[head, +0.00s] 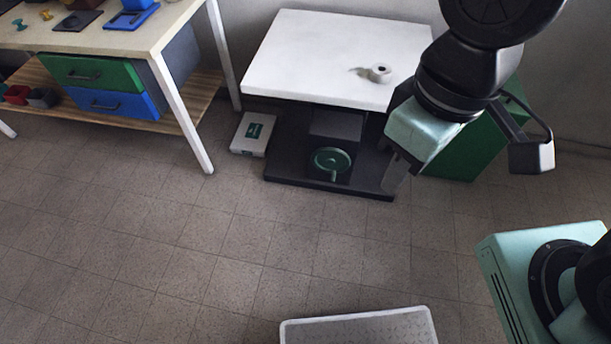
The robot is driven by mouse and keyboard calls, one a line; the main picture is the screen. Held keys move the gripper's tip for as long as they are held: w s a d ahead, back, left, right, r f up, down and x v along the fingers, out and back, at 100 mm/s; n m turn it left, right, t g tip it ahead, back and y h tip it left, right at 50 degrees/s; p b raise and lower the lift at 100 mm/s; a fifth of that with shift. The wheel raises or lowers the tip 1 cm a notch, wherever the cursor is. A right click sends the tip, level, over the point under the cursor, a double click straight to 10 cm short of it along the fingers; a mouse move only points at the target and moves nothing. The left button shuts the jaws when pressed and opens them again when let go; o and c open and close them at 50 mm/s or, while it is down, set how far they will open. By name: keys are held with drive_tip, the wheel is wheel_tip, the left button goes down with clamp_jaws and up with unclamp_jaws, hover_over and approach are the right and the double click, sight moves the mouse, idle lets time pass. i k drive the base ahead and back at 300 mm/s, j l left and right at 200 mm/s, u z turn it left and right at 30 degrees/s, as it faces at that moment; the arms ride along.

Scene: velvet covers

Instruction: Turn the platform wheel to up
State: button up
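The platform wheel (331,162) is a green handwheel with a small knob, low on the front of a dark box on the black base (290,174). Above it is the platform's white top (318,55), raised over the base. My gripper (393,172) hangs in front of the right part of the platform, to the right of the wheel and apart from it in the picture. Its fingers point down and are dim against the dark base, so I cannot tell whether they are open or shut. The wheel is in full view.
A tape roll (379,73) lies on the white top. A white box with a green label (253,134) stands on the floor left of the base. A workbench (95,37) with drawers is at the left. A green cabinet (462,150) is behind my arm.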

sight(334, 160)
drive_tip(key=l+u, duration=0.35)
drive_tip(key=k+l+u, duration=0.1)
drive_tip(key=l+u, duration=0.25)
drive_tip(key=k+l+u, duration=0.15)
drive_tip(key=l+u, duration=0.25)
drive_tip(key=k+l, duration=0.25)
drive_tip(key=l, duration=0.2)
drive_tip(key=k+l+u, duration=0.15)
drive_tip(key=l, duration=0.35)
drive_tip(key=k+l, duration=0.3)
drive_tip(key=l, duration=0.15)
drive_tip(key=k+l+u, duration=0.15)
drive_tip(key=l, duration=0.3)
drive_tip(key=k+l, duration=0.35)
drive_tip(key=i+j+z, duration=0.3)
drive_tip(key=i+j, duration=0.2)
drive_tip(key=j, duration=0.25)
drive_tip(key=i+j+z, duration=0.15)
drive_tip(key=j, duration=0.25)
drive_tip(key=i, duration=0.1)
